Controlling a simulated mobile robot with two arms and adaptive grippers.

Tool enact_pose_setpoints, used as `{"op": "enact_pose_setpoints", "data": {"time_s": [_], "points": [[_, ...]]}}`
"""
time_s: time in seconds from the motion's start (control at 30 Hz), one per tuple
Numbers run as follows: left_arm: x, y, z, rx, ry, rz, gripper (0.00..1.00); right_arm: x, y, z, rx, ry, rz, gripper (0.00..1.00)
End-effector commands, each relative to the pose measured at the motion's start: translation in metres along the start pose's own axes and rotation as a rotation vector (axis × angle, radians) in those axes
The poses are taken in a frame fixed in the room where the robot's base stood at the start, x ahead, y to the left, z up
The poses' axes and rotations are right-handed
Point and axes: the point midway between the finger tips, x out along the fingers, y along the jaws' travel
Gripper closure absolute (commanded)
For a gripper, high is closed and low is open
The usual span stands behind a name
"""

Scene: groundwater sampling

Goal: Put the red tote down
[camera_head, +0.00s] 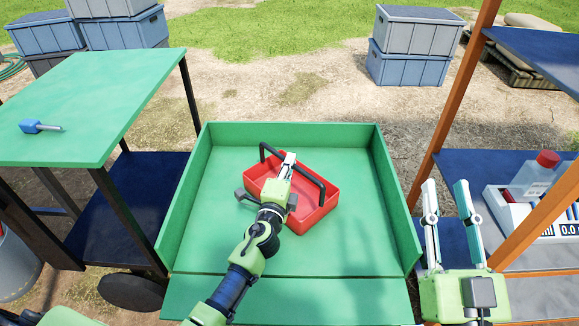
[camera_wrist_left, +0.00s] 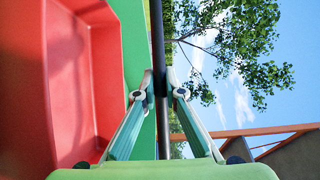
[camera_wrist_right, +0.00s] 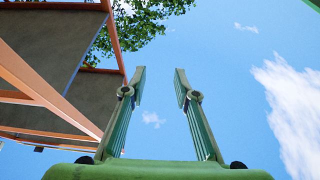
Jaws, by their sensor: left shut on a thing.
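The red tote (camera_head: 318,208) is a shallow open tray with a black bar handle (camera_head: 318,181). In the head view it shows inside the green walled bed (camera_head: 343,254), turned at an angle; I cannot tell if it touches the floor. My left gripper (camera_head: 289,160) is shut on the handle. In the left wrist view the fingers (camera_wrist_left: 160,88) close around the black bar (camera_wrist_left: 158,45), and the red tote wall (camera_wrist_left: 95,80) fills the left side. My right gripper (camera_head: 445,185) is open and empty, right of the bed; its fingers stand apart in the right wrist view (camera_wrist_right: 160,80).
A green table (camera_head: 90,100) with a blue screwdriver-like tool (camera_head: 38,127) stands at left. An orange-framed rack (camera_head: 455,90) at right holds a bottle (camera_head: 535,175) and an instrument (camera_head: 548,220). Grey-blue crates (camera_head: 410,50) stand behind. Bed floor around the tote is clear.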

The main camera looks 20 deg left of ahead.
Motion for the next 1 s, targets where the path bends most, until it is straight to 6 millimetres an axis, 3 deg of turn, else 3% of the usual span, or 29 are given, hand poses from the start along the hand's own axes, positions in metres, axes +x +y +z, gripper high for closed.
{"op": "enact_pose_setpoints", "data": {"time_s": [0.67, 0.7, 0.73, 1.0], "points": [[0.0, 0.001, 0.0, 0.0, 0.0, -0.003, 1.0, 0.0, -0.002, -0.012, 0.002, 0.059, -0.003, 0.72], [0.0, 0.003, 0.0, 0.0, 0.0, 0.0, 0.83, 0.0, -0.002, -0.014, 0.003, 0.065, -0.003, 0.72], [0.0, 0.002, 0.0, 0.0, 0.0, 0.0, 0.75, 0.0, -0.002, -0.014, 0.003, 0.067, -0.003, 0.72], [0.0, 0.002, 0.0, 0.0, 0.0, 0.0, 0.73, 0.0, -0.002, -0.014, 0.003, 0.065, -0.003, 0.72]]}}
